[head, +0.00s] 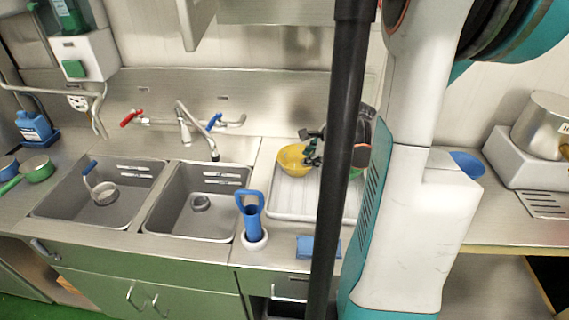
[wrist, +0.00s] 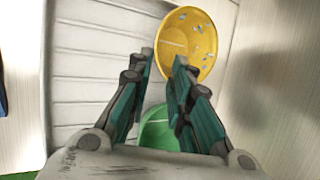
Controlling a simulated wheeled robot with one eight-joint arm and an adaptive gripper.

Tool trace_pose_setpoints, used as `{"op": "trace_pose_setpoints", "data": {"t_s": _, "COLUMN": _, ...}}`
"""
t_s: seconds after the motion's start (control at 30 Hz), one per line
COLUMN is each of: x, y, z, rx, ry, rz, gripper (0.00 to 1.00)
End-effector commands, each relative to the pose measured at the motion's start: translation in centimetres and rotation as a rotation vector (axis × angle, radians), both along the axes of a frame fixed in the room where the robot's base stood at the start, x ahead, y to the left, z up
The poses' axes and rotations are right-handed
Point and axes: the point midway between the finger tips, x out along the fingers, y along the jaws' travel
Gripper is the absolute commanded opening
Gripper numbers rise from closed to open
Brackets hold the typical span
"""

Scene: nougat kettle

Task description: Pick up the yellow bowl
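The yellow bowl (head: 292,159) sits on the white ribbed drainboard right of the sinks in the head view. In the wrist view the yellow bowl (wrist: 187,45) shows its inside, with several small pale marks or holes, at the top centre-right. My gripper (wrist: 164,60) is open, its two fingers apart with a gap between them. The fingertips overlap the bowl's lower left edge in the picture; I cannot tell whether they touch it. In the head view my gripper (head: 312,150) is at the bowl's right side, partly hidden by the dark pole.
A green bowl (wrist: 160,130) lies below the fingers on the drainboard (head: 290,198). A blue-handled tool in a white holder (head: 254,238) and a blue cloth or sponge (head: 318,248) are in front. Two sinks (head: 195,205) lie left. A steel wall (head: 285,95) stands behind.

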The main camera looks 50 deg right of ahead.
Motion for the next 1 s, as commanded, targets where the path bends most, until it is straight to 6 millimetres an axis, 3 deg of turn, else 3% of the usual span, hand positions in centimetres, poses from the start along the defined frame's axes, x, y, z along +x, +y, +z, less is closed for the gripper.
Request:
{"op": "trace_pose_setpoints", "data": {"t_s": 0.4, "x": 3.6, "y": -0.7, "z": -5.9, "rx": 0.003, "ry": 0.000, "rz": -0.003, "gripper": 0.19}}
{"op": "trace_pose_setpoints", "data": {"t_s": 0.77, "x": 4.8, "y": -0.9, "z": -7.7, "rx": 0.002, "ry": 0.000, "rz": -0.003, "gripper": 0.19}}
{"op": "trace_pose_setpoints", "data": {"t_s": 1.0, "x": 6.7, "y": -1.1, "z": -10.6, "rx": 0.001, "ry": 0.000, "rz": -0.002, "gripper": 0.19}}
